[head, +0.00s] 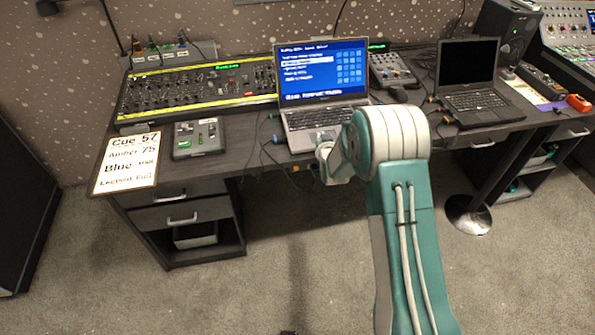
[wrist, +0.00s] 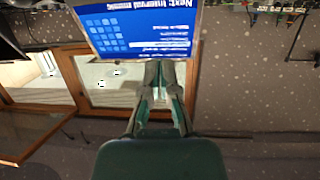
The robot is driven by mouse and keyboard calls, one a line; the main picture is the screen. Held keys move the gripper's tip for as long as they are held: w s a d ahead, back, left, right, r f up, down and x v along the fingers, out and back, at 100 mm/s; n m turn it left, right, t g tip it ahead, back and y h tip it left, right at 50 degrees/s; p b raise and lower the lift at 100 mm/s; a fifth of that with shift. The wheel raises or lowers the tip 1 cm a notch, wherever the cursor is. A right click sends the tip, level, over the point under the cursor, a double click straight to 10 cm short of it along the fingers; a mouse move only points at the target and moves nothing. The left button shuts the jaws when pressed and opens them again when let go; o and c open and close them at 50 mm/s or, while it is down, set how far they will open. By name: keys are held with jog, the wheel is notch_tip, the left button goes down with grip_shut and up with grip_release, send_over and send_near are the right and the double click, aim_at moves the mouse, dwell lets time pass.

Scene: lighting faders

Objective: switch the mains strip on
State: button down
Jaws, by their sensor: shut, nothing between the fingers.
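What looks like the mains strip (head: 168,52) is a pale strip with several plugs and cables, at the back left of the desk behind the long black mixer in the head view. Its switch is too small to make out. In the wrist view, which looks upside down, my gripper (wrist: 161,88) is shut, with its grey and teal fingers together and empty. The blue laptop screen (wrist: 135,25) shows beyond the fingertips. In the head view my arm stands in front of the desk near the laptop, apart from the strip, and my gripper is hidden behind it.
The black mixer (head: 198,91) with yellow edges lies in front of the strip. An open laptop (head: 322,88) stands mid-desk, a small fader box (head: 198,137) and a cue sheet (head: 127,163) at the front left. A second laptop (head: 467,84) is right. Cables cross the desk.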

aim_at(309, 161)
jog(key=a+f, duration=0.1)
jog(key=f, duration=0.3)
jog(key=a+f+t, duration=0.1)
jog(key=f, duration=0.3)
jog(key=s+a+f+t+y, duration=0.1)
jog(key=f, duration=0.4)
jog(key=shift+s+f, duration=0.1)
jog(key=s+f+t, duration=0.1)
jog(key=s+f, duration=0.2)
jog(key=f, duration=0.2)
jog(key=s+a+f+n+y, duration=0.1)
jog(key=s+f, duration=0.2)
jog(key=f, duration=0.3)
jog(key=shift+s+t+y, duration=0.25)
jog(key=shift+t+y, duration=0.05)
jog(key=shift+t, duration=0.1)
